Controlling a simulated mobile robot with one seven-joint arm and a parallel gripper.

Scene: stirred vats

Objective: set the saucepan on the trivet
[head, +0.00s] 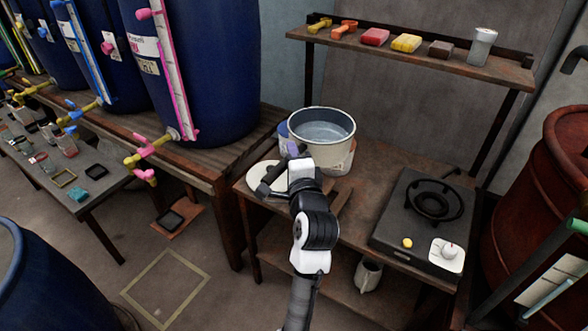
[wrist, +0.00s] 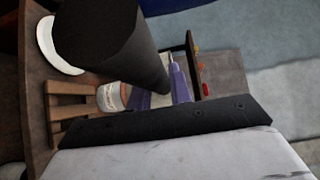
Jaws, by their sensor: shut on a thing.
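The saucepan (head: 338,148) is a pale pot with a grey-blue inside, level in the head view. My gripper (head: 293,150) is at its near left side, with purple fingertips shut. In the wrist view the gripper (wrist: 176,84) closes at the narrow end of a thick dark shape (wrist: 105,45), which looks like the saucepan's handle. The pot seems raised above the bench; its underside is hidden. A wooden slatted piece (wrist: 68,114), apparently the trivet, lies on the bench in the wrist view. My arm hides much of it in the head view.
A white disc (head: 258,178) lies left of my gripper. A labelled tub (wrist: 110,97) stands close by the slats. A black hotplate (head: 395,222) is on the bench's right. A shelf (head: 400,52) with small items runs behind. Blue barrels (head: 200,85) stand left.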

